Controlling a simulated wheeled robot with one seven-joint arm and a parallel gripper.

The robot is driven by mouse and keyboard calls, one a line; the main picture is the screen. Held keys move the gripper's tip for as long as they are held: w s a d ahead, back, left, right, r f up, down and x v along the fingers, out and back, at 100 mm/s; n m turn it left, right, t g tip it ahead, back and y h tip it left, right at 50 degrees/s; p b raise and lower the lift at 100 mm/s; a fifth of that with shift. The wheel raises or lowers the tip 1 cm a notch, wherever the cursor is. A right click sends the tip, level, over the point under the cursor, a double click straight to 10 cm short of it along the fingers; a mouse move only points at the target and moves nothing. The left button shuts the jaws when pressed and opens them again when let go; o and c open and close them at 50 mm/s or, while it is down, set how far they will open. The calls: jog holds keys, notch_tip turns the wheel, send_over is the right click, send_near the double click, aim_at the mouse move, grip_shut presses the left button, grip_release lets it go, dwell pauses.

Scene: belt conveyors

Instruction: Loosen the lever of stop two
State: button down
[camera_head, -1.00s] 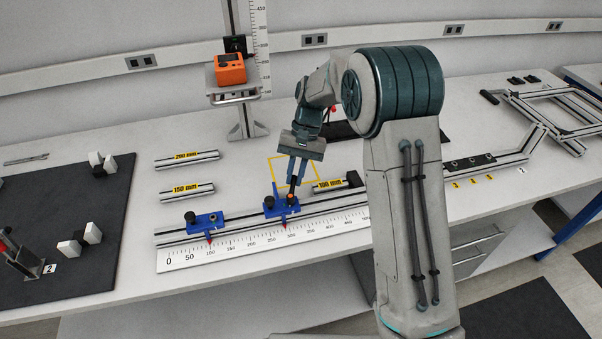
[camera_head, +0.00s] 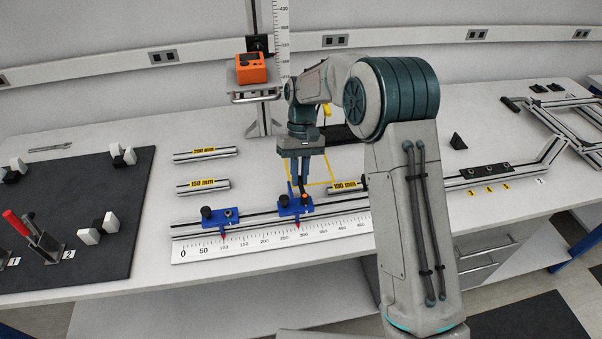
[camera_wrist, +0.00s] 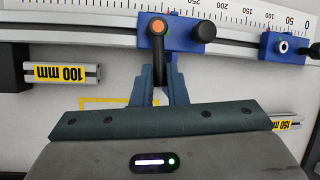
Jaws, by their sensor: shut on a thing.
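Stop two is the blue block (camera_head: 288,209) with a black knob and a black lever, on the rail near the 300 mark; it also shows at top centre in the wrist view (camera_wrist: 150,37). Its black lever (camera_wrist: 160,60) runs from an orange-capped pivot (camera_wrist: 158,27) down between my fingers. My gripper (camera_wrist: 160,76) is shut on this lever, one finger on each side. In the head view my gripper (camera_head: 302,188) points down at the stop from behind. The lever's far end is partly hidden by the fingers.
Another blue stop (camera_head: 221,217) sits on the rail near 100. A white ruler (camera_head: 262,243) runs along the front. An orange device (camera_head: 251,68) stands at the back.

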jog(key=shift+r, duration=0.1)
jog(key=c, duration=1.4)
grip_release()
jog(key=shift+c, duration=0.2)
jog(key=b+v, duration=0.1)
jog(key=v, duration=0.6)
jog(key=shift+r, duration=0.2)
jog(key=shift+w, duration=0.1)
